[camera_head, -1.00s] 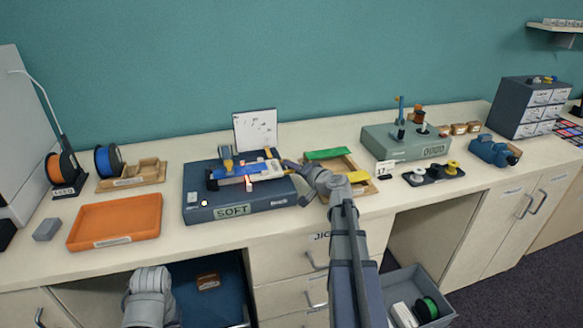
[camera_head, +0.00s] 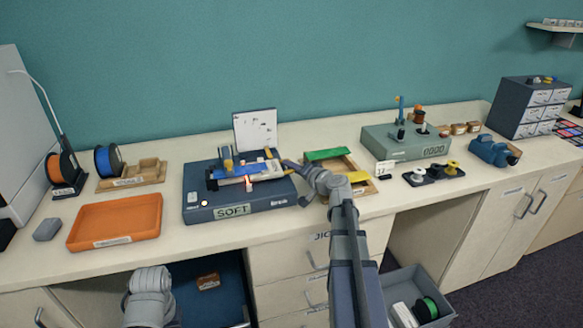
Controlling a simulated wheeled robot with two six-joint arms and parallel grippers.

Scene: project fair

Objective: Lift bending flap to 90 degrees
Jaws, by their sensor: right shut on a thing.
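The bending machine (camera_head: 240,203) is a dark blue box with a "SOFT" label on its front, standing on the bench left of the middle. On its top lies the bending flap (camera_head: 235,181), a pale bar along the front edge of a blue sheet, with a glowing orange-red spot (camera_head: 250,187) beside it. The flap looks nearly flat; its exact angle is too small to tell. My right gripper (camera_head: 285,164) reaches in from the right and is shut at the right end of the flap. The fingertips are small and partly hidden. My left arm shows low at the left; its gripper is not visible.
An orange tray (camera_head: 115,221) lies to the left, with orange (camera_head: 60,168) and blue (camera_head: 102,161) spools behind it. A wooden tray (camera_head: 359,186) with green and yellow strips sits just right of my right gripper. A white board (camera_head: 255,130) stands behind the machine.

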